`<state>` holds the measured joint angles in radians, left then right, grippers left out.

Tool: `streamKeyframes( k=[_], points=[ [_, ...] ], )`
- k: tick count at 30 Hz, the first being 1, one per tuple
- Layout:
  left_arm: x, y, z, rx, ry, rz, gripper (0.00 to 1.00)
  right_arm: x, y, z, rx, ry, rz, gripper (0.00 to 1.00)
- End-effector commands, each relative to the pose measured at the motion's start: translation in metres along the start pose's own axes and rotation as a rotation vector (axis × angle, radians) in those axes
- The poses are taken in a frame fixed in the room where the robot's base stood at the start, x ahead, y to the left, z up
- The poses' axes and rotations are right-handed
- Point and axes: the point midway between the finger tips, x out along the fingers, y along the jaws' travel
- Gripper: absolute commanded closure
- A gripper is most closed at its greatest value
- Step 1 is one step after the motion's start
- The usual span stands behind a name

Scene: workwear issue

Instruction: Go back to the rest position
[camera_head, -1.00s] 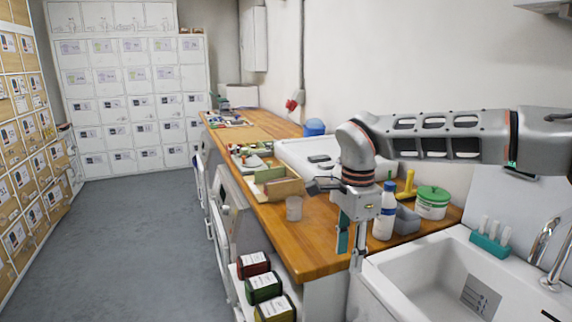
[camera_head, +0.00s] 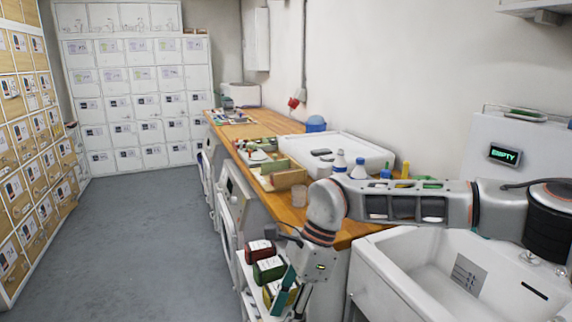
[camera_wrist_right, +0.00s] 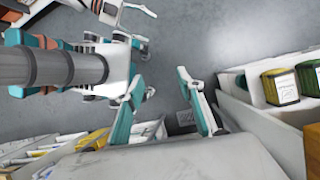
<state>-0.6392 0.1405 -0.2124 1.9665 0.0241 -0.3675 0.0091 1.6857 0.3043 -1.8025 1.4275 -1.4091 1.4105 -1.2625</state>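My right arm reaches in from the right in the head view. Its gripper (camera_head: 292,294) hangs down off the front edge of the wooden counter (camera_head: 284,214), in front of the tins on the low shelf. In the right wrist view the teal fingers of this gripper (camera_wrist_right: 162,105) stand apart with nothing between them. A grey arm with orange rings (camera_wrist_right: 50,67) and white-and-teal parts (camera_wrist_right: 115,55) shows at the left there, apparently my left arm and gripper. Its fingers are partly overlapped and hard to make out. No left arm shows in the head view.
A white sink (camera_head: 385,270) stands close below my right arm. A red tin (camera_head: 261,251) and a green tin (camera_head: 269,269) sit on the low shelf near the gripper. Bottles, including one with a blue cap (camera_head: 359,170), stand behind the arm. The grey floor (camera_head: 135,235) at left is clear.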

Motion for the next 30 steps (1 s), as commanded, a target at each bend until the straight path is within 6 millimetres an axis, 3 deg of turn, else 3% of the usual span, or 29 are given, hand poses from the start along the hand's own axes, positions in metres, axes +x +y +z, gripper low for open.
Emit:
streamKeyframes(
  k=[1, 3, 7, 12, 16, 19, 23, 26, 30],
  points=[
    [-0.001, 0.0, -0.001, -0.001, 0.001, 0.0, 0.43, 0.023, 0.012, 0.02, 0.012, -0.078, 0.039, 0.62],
    [-0.002, 0.001, 0.001, -0.001, -0.001, 0.001, 0.43, 0.045, 0.026, 0.051, 0.042, -0.201, 0.083, 0.62],
    [-0.003, 0.002, 0.004, -0.002, -0.008, 0.002, 0.43, 0.071, 0.051, 0.109, 0.129, -0.436, 0.171, 0.62],
    [-0.002, 0.002, 0.007, -0.002, -0.013, 0.003, 0.43, 0.076, 0.075, 0.173, 0.292, -0.738, 0.29, 0.62],
    [-0.002, 0.003, 0.01, -0.003, -0.017, 0.004, 0.43, 0.063, 0.081, 0.206, 0.452, -0.96, 0.385, 0.62],
    [-0.002, 0.003, 0.01, -0.003, -0.018, 0.004, 0.43, 0.048, 0.077, 0.22, 0.594, -1.124, 0.459, 0.62],
    [-0.002, 0.003, 0.01, -0.003, -0.018, 0.004, 0.43, 0.028, 0.063, 0.222, 0.799, -1.325, 0.557, 0.62],
    [-0.002, 0.003, 0.01, -0.003, -0.017, 0.004, 0.43, 0.015, 0.048, 0.21, 0.967, -1.467, 0.628, 0.62],
    [-0.002, 0.003, 0.008, -0.003, -0.015, 0.003, 0.43, 0.008, 0.022, 0.174, 1.224, -1.654, 0.726, 0.62]
  ],
)
